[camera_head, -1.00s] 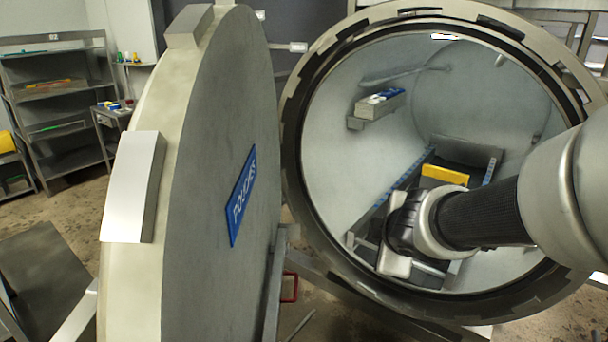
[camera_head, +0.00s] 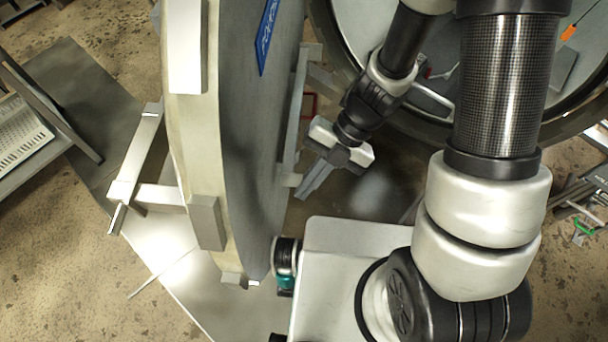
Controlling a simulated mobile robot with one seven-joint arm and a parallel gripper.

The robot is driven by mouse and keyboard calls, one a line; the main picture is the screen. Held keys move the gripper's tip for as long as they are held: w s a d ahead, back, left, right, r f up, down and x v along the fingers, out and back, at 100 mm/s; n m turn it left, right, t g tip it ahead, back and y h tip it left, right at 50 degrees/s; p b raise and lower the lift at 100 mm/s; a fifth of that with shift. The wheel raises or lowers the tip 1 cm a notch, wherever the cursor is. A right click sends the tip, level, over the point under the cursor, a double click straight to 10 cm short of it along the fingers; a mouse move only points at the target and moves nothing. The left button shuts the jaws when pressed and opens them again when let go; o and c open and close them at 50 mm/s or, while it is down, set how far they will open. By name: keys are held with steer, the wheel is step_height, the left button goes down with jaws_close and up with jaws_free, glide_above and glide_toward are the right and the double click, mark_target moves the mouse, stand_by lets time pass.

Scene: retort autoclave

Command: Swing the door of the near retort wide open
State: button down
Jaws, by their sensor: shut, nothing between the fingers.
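The near retort's big round door (camera_head: 240,140) stands open, seen almost edge-on left of centre, with a pale rim with blocks and a grey face. The face carries a blue sign (camera_head: 267,35) and a long upright bar (camera_head: 302,80). The retort's round mouth (camera_head: 348,22) is at the upper right, apart from the door and partly hidden by my arm. My gripper (camera_head: 306,190) is shut and empty, pointing down-left. It is just right of the door face, near the bar's lower end. I cannot tell whether it touches.
A metal bracket (camera_head: 146,150) stands left of the door. A perforated tray (camera_head: 20,132) is at the far left. A red loop handle (camera_head: 311,104) shows behind the bar. Metal frames with a green item (camera_head: 582,231) are at the right edge. Speckled floor is open at lower left.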

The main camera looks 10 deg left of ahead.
steer(key=s+a+f+b, duration=0.1)
steer(key=s+a+f, duration=0.1)
steer(key=a+f, duration=0.3)
steer(key=shift+s+a, duration=0.3)
steer(key=shift+a, duration=0.65)
steer(key=shift+a+f, duration=0.1)
